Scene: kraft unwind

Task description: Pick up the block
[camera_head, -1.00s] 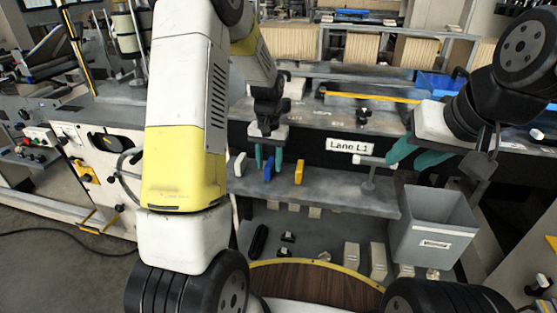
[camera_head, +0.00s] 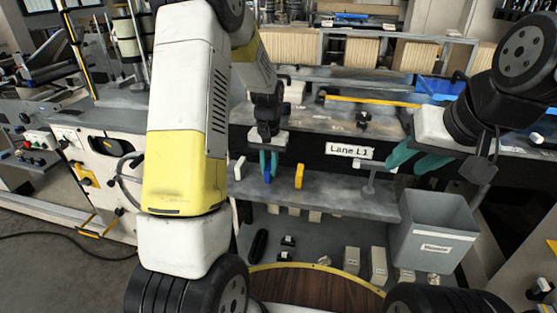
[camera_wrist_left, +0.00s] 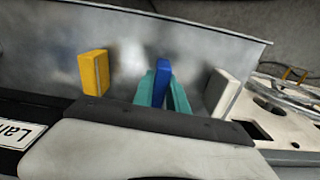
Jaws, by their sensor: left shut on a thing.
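A blue block (camera_head: 267,174) stands on the grey shelf below the Lane L1 sign. My left gripper (camera_head: 268,164) reaches down to it with its teal fingers on both sides, shut on the block. In the left wrist view, the blue block (camera_wrist_left: 161,82) shows between the two teal fingertips (camera_wrist_left: 161,88). A yellow block (camera_head: 299,176) stands to the right and a white block (camera_head: 240,168) to the left, both apart from the gripper. My right gripper (camera_head: 412,158) is at the right with teal fingers spread apart, and seems empty.
The Lane L1 sign (camera_head: 349,151) is on the dark front above the shelf (camera_head: 330,199). A grey bin (camera_head: 436,232) is at the right. The shelf between the yellow block and the stand is clear.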

